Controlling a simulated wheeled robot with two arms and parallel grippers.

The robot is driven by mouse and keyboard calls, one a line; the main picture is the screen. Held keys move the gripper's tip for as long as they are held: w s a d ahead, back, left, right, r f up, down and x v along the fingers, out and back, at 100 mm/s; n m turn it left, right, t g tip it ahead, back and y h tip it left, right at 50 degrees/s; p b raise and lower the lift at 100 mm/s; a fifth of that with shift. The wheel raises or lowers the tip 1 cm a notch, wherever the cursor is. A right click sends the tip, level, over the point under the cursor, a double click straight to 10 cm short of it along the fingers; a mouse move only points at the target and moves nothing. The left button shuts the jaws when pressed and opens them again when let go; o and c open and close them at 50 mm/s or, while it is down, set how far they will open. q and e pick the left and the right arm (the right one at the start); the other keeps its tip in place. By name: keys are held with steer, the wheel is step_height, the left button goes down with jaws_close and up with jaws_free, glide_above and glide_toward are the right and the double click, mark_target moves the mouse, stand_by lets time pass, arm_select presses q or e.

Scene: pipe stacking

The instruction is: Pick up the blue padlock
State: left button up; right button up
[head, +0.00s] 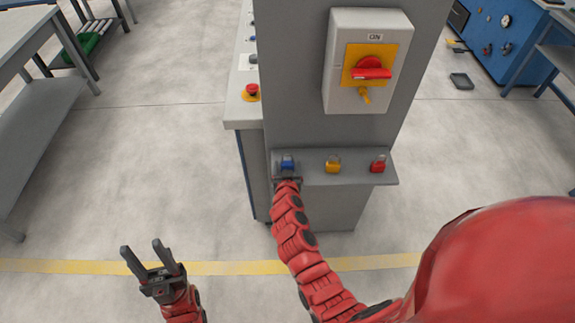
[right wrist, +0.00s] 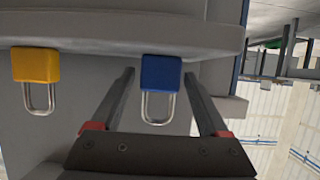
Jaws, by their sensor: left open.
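The blue padlock (head: 288,162) sits at the left end of a grey shelf (head: 345,178) in the head view. My right gripper (head: 287,174) reaches it from the front. In the right wrist view the blue padlock (right wrist: 160,73) appears upside down, with its shackle towards me. The right gripper's fingers (right wrist: 158,73) are apart, one on each side of the padlock, with narrow gaps visible. I cannot tell how deep the fingertips reach beside the body. My left gripper (head: 142,246) is open and empty above the floor, away from the shelf.
A yellow padlock (head: 333,165) and a red padlock (head: 378,164) stand to the right on the same shelf. A switch box (head: 368,62) with a red handle is on the grey panel above. A grey bench (head: 40,45) is at left. Open floor surrounds the left gripper.

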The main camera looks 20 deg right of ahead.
mark_target(287, 162)
jaws_close()
steer(key=shift+r, duration=0.15)
steer(key=shift+r, duration=0.2)
steer(key=r, duration=0.2)
steer(key=b, duration=0.1)
steer(key=shift+s+a+r, duration=0.1)
steer(key=shift+s+r, duration=0.15)
steer(key=shift+r, duration=0.15)
steer(key=s+r+b, duration=0.1)
steer(key=s+b, duration=0.3)
steer(key=s, duration=1.1)
steer(key=shift+s+a+r+b, duration=0.25)
steer(key=shift+a+b, duration=0.15)
steer(key=shift+a, duration=0.05)
